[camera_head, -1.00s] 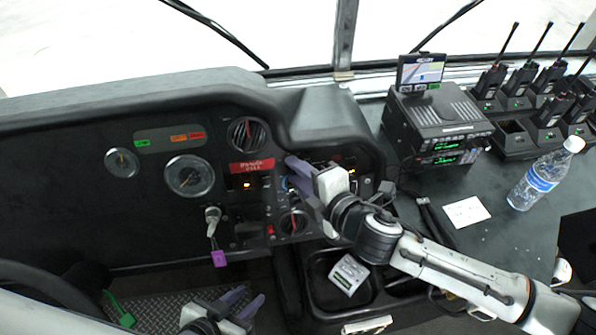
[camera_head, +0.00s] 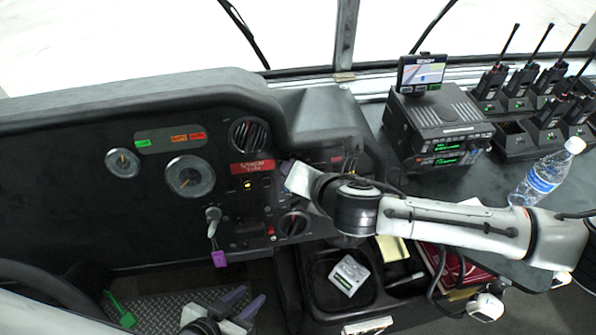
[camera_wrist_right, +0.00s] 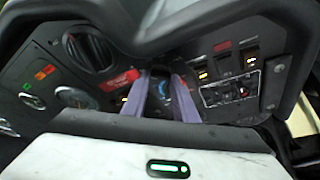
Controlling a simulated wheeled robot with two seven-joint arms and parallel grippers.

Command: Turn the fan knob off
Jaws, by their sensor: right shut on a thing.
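My right gripper (camera_head: 287,168) reaches the dashboard panel from the right. In the right wrist view my right gripper (camera_wrist_right: 163,78) has its two purple fingers on either side of a dark round knob with blue marks (camera_wrist_right: 160,89), and it is shut on it. In the head view the gripper and wrist hide this knob. I cannot read its label or setting. A second dark knob with a dial (camera_head: 293,224) sits lower on the panel, apart from the gripper. My left gripper (camera_head: 250,297) is low at the bottom, open and empty, away from the panel.
A round air vent (camera_head: 249,134) and red label (camera_head: 252,167) sit beside the knob area. A key with a purple tag (camera_head: 218,258) hangs left. Switches (camera_wrist_right: 221,66) lie right of the fingers. A radio (camera_head: 438,120) and water bottle (camera_head: 543,180) stand on the right counter.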

